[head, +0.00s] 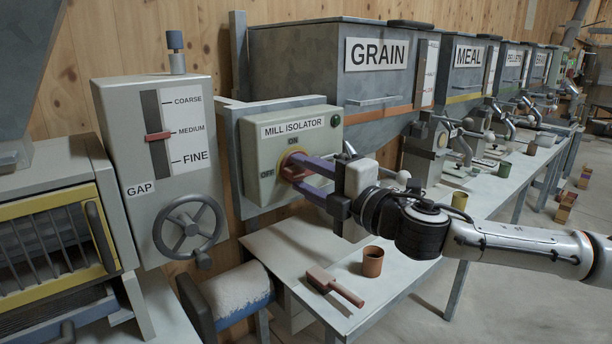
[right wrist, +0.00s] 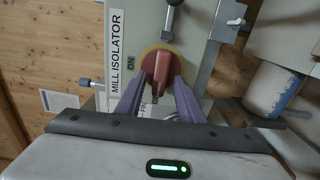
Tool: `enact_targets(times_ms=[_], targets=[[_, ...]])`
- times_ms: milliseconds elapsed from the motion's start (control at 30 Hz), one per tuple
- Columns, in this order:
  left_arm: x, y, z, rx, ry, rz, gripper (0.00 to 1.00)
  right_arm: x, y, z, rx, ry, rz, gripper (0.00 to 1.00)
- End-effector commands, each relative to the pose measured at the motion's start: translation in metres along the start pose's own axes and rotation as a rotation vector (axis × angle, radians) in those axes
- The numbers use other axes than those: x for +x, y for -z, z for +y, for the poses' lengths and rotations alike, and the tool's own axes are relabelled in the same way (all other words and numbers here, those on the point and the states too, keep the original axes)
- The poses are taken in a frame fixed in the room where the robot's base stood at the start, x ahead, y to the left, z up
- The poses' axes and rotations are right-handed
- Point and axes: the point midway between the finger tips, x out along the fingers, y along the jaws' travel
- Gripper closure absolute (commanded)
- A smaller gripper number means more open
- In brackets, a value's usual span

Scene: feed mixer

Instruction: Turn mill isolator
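The mill isolator (head: 262,153) is a grey-green box on the wall panel, marked ON at the top and OFF at the left. Its red knob (head: 297,173) sits on a yellow disc. In the right wrist view the knob's bar (right wrist: 161,68) runs towards the OFF mark, crosswise to ON. My right gripper (head: 291,168) reaches the knob from the right. Its purple fingers stand apart, one on each side of the bar; gaps seem to show between bar and fingers (right wrist: 159,88), though contact is unclear. The fingers partly hide the knob. My left gripper is not in view.
A bench (head: 295,252) below holds a brown cup (head: 372,262) and a brush or scoop (head: 333,286). The gap-setting box with handwheel (head: 188,229) stands left. The grain bin (head: 300,60) is above and behind. Further bins and dispensers line the right.

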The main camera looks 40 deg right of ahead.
Motion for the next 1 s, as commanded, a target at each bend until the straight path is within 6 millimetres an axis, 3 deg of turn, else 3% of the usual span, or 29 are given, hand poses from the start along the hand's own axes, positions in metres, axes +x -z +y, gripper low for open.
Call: enact_targets(times_ms=[367, 1000], targets=[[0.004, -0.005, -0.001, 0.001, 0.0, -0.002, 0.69, -0.005, -0.003, -0.002, -0.003, -0.001, -0.005, 0.66], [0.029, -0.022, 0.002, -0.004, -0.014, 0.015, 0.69, -0.056, 0.0, -0.001, -0.007, -0.002, 0.0, 0.66]])
